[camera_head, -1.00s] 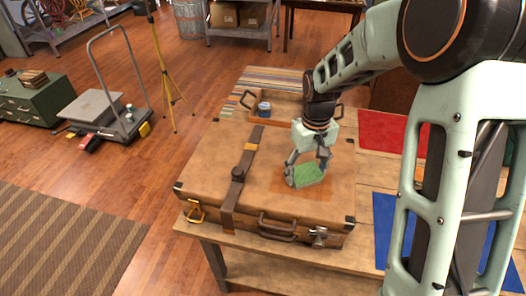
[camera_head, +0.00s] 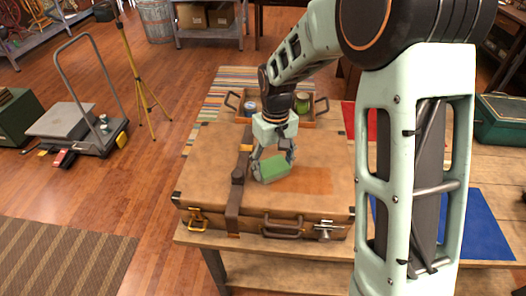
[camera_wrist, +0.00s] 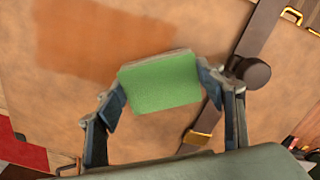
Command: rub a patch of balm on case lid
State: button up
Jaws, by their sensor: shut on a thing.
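A brown leather case (camera_head: 205,165) lies shut on the table, with a dark strap (camera_head: 237,190) across its lid. A darker orange-brown patch (camera_head: 312,180) shows on the lid; it also shows in the wrist view (camera_wrist: 90,38). My gripper (camera_head: 272,165) is shut on a green sponge-like block (camera_head: 271,169), held between its two fingers over the lid, left of the patch and close to the strap. In the wrist view the block (camera_wrist: 160,82) overlaps the patch's edge. Whether its underside touches the lid cannot be told.
A wooden tray (camera_head: 322,110) behind the case holds a small blue-grey jar (camera_head: 251,108) and a green jar (camera_head: 303,102). A blue mat (camera_head: 465,222) and a red mat (camera_head: 349,118) lie to the right. A trolley (camera_head: 75,120) and a yellow tripod (camera_head: 140,90) stand on the floor at left.

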jog(key=shift+a+r+p, duration=0.2)
jog(key=shift+r+p, duration=2.4)
jog(key=shift+r, duration=1.5)
